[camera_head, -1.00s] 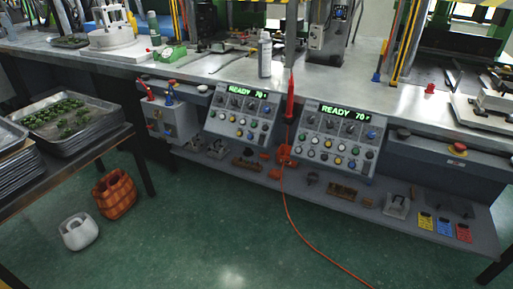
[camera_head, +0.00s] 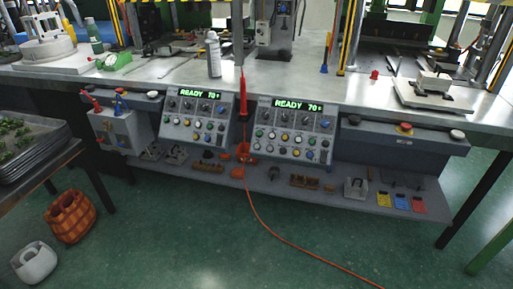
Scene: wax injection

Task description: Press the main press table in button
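Two grey control panels hang on the front of the press bench. The left panel (camera_head: 195,118) and the right panel (camera_head: 292,131) each have a green READY 70 display, dark knobs and rows of small coloured buttons. Labels on the buttons are too small to read, so I cannot tell which is the table-in button. A dark strip (camera_head: 385,145) right of the panels carries a red button (camera_head: 404,129) on a yellow base, with a dark button (camera_head: 354,119) and a pale button (camera_head: 457,134) at its sides. Neither of my grippers shows.
The bench top (camera_head: 270,85) holds a spray bottle (camera_head: 213,55) and a white mould plate (camera_head: 432,92). A red-handled tool (camera_head: 243,96) hangs between the panels, its orange hose (camera_head: 270,238) trailing over the floor. A low shelf (camera_head: 330,200) juts out below. Baskets stand at left; the front floor is mostly clear.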

